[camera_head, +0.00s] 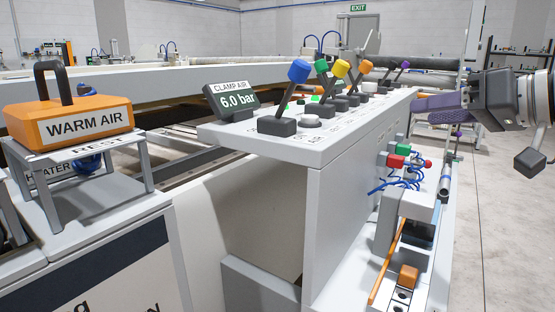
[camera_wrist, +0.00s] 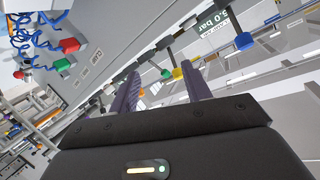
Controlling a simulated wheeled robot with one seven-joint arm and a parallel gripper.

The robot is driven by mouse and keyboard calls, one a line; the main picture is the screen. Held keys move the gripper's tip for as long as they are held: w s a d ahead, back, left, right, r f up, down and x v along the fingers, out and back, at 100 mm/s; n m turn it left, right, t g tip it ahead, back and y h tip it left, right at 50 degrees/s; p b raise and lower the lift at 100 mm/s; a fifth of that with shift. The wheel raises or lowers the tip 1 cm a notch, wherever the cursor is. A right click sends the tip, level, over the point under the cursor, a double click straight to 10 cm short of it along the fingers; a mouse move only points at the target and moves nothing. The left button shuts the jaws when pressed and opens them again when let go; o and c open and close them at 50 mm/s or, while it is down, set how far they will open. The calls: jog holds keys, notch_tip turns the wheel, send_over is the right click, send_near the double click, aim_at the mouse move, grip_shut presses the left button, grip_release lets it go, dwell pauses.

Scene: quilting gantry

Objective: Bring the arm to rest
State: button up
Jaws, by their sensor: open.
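My gripper (camera_head: 428,108) is at the right of the head view, its purple fingers pointing left, beside the far right end of the lever console (camera_head: 345,135). In the wrist view my gripper (camera_wrist: 160,88) has its two purple fingers apart, with nothing held between them. Beyond them the console's coloured levers show upside down, among them a blue knob (camera_wrist: 243,41) and a yellow knob (camera_wrist: 178,73). The arm is held in the air; I cannot tell its exact clearance from the console.
Levers with blue (camera_head: 299,71), yellow (camera_head: 341,68) and other knobs rise from the console top. Coiled blue hoses (camera_head: 405,178) hang on the console side. Open floor (camera_head: 510,230) lies right.

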jog(key=s+a+f+m+g+h+p, duration=0.1)
jog(key=s+a+f+g+h+p, duration=0.1)
jog(key=s+f, duration=0.3)
jog(key=s+a+f+m+g+h+p, duration=0.1)
jog(key=s+a+f+h, duration=0.3)
jog(key=f, duration=0.9)
jog(key=s+a+f+m+g+h+p, duration=0.1)
jog(key=s+a+f+g+h+p, duration=0.1)
jog(key=f, duration=0.7)
jog(key=s+g+h+p, duration=0.1)
jog(key=s+p, duration=0.1)
jog(key=s, duration=0.1)
jog(key=shift+s+a+f, duration=0.3)
jog(key=shift+a, duration=0.1)
dwell(0.8)
